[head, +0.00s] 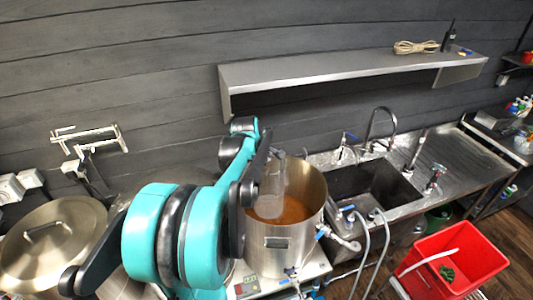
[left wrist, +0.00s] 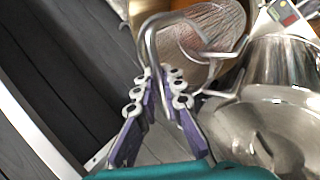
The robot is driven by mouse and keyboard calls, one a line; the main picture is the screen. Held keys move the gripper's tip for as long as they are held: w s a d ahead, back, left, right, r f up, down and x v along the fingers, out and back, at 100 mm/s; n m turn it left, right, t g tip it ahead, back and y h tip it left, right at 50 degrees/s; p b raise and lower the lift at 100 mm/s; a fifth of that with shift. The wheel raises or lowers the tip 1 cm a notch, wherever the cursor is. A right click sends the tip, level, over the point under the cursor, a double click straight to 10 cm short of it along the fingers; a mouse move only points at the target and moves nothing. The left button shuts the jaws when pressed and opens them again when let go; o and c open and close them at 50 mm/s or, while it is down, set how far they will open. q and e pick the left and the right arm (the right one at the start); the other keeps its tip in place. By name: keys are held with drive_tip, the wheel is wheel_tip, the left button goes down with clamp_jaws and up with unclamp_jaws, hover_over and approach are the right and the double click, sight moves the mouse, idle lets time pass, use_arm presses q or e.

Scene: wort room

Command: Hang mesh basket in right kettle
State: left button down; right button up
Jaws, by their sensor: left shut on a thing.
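The right kettle (head: 284,252) is a tall open steel pot with amber-brown liquid in it. The mesh basket (head: 272,187) is a grey, see-through cylinder at the kettle's mouth, on its left side, partly hidden by my left arm. My left gripper (head: 271,152) is above the basket. In the left wrist view the purple-fingered gripper (left wrist: 160,105) is shut on the basket's bent metal handle (left wrist: 152,45), with the round mesh (left wrist: 210,28) beyond it. I cannot tell whether the basket touches the kettle rim. My right gripper is not in view.
A lidded steel kettle (head: 50,245) stands at left. A sink (head: 370,190) with taps and hoses lies right of the open kettle. A steel shelf (head: 340,72) is on the wall behind. A red crate (head: 455,265) is at the lower right.

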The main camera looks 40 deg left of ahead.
use_arm(q)
wheel_tip(320, 180, down, 21)
drive_tip(key=b, duration=1.6)
drive_tip(key=shift+f, duration=0.2)
drive_tip(key=shift+f+b, duration=0.15)
drive_tip(key=shift+b, duration=0.2)
drive_tip(key=shift+f, duration=0.25)
drive_tip(key=shift+f+b, duration=0.2)
drive_tip(key=shift+b, duration=0.2)
drive_tip(key=shift+f, duration=0.1)
drive_tip(key=shift+f+b, duration=1.75)
drive_tip(key=shift+f, duration=0.35)
